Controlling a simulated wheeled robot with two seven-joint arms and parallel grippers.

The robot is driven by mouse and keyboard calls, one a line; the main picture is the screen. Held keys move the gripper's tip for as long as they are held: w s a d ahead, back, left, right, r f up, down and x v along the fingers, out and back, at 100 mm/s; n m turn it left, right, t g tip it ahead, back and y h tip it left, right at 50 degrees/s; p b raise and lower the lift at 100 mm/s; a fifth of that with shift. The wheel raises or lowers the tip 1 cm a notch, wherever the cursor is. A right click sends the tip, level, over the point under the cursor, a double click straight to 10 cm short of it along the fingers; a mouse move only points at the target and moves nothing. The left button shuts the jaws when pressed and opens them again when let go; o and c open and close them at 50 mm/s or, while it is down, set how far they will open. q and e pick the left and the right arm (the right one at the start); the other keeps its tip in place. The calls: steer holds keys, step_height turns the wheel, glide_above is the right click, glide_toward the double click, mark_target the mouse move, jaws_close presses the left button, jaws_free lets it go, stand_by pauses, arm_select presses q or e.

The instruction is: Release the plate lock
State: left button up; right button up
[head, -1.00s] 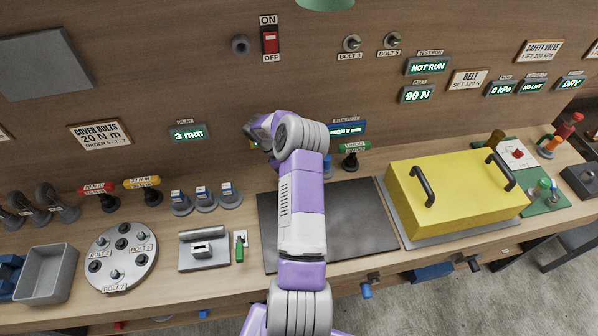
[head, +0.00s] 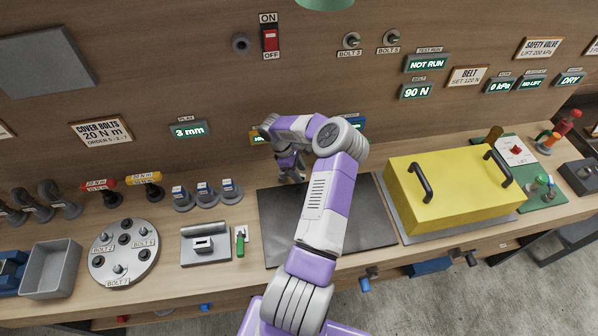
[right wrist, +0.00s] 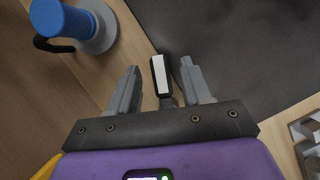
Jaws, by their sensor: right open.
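No part is legibly marked as the plate lock. A small green-handled lever (head: 240,248) on a pale plate stands right of a grey metal block (head: 205,246). My right gripper (head: 292,178) points down over the back left of the dark flat mat (head: 272,236). In the right wrist view its two grey fingers (right wrist: 160,82) are apart. A black piece with a white face (right wrist: 160,76) shows between them; I cannot tell whether they touch it. My left gripper is not in view.
A blue tool on a grey round base (right wrist: 68,22) stands close to the gripper. Three small blue-labelled stands (head: 205,194) are left of the mat. A yellow cover with black handles (head: 455,190) is at right. My right arm hides part of the mat.

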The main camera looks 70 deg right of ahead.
steer(key=shift+s+f, duration=0.1)
steer(key=shift+f, duration=0.2)
jaws_close()
